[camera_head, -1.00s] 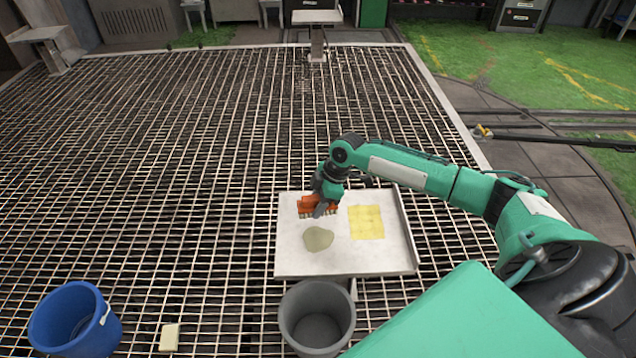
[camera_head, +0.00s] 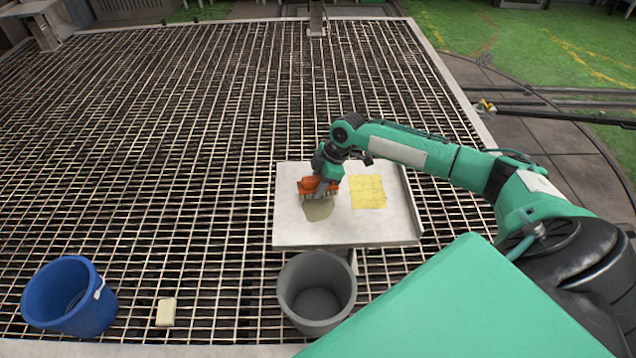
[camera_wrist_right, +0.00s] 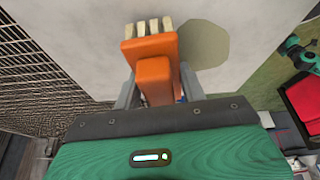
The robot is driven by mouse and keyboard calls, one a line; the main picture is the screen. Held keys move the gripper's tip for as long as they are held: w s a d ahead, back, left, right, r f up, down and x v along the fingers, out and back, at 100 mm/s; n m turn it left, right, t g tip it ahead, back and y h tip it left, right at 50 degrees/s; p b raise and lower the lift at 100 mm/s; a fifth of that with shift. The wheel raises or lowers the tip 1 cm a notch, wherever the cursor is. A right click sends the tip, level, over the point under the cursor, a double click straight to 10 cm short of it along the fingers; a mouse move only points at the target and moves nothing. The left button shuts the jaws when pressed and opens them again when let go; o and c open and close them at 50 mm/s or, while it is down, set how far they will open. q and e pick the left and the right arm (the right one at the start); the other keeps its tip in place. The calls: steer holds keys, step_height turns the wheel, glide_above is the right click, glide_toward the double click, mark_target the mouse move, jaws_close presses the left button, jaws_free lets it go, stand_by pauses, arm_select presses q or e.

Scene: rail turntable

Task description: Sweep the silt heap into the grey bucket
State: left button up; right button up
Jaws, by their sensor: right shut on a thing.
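The silt heap (camera_head: 318,210) is a flat greenish-grey patch on the white tray (camera_head: 295,235). It also shows in the right wrist view (camera_wrist_right: 205,45). My right gripper (camera_head: 322,190) is shut on an orange brush (camera_head: 309,184) with pale bristles, which also shows in the right wrist view (camera_wrist_right: 152,70). In the head view the brush is at the heap's far edge and covers part of it; I cannot tell whether the bristles touch. The grey bucket (camera_head: 316,292) stands at the tray's near edge, and its visible inside looks empty. My left gripper is not in view.
A yellow square (camera_head: 367,192) lies on the tray right of the heap. The tray has a raised rim on its right. A blue bucket (camera_head: 69,296) and a pale block (camera_head: 166,312) stand left on the metal grating (camera_head: 150,150).

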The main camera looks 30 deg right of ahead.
steer(key=shift+f, duration=0.5)
stand_by(0.8)
steer(key=shift+s, duration=0.1)
